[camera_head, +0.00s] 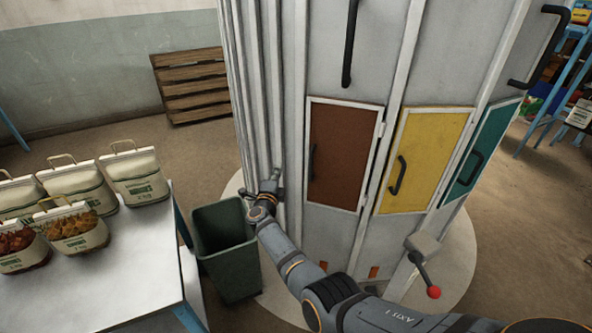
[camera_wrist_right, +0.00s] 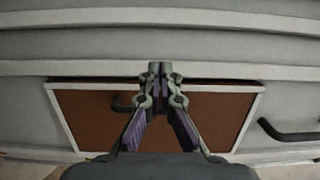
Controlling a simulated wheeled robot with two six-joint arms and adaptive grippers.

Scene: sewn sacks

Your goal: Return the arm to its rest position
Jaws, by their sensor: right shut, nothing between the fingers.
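My right arm (camera_head: 335,295) reaches in from the lower right of the head view, in front of a grey many-sided cabinet. Its gripper (camera_head: 272,178) is beside the cabinet's ribbed left side, left of the brown door (camera_head: 340,155). In the right wrist view the gripper (camera_wrist_right: 160,70) is shut with its fingertips together and nothing between them. The brown door (camera_wrist_right: 90,105) lies behind the fingers there, with its dark handle (camera_wrist_right: 123,104) partly hidden by them. I cannot tell if the fingers touch the cabinet. My left gripper is not in view.
A dark green bin (camera_head: 228,260) stands by the cabinet, under the gripper. A white table (camera_head: 140,255) with several filled sacks is at left. Yellow (camera_head: 425,150) and teal (camera_head: 480,155) doors and a red-knobbed lever (camera_head: 425,275) are at right.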

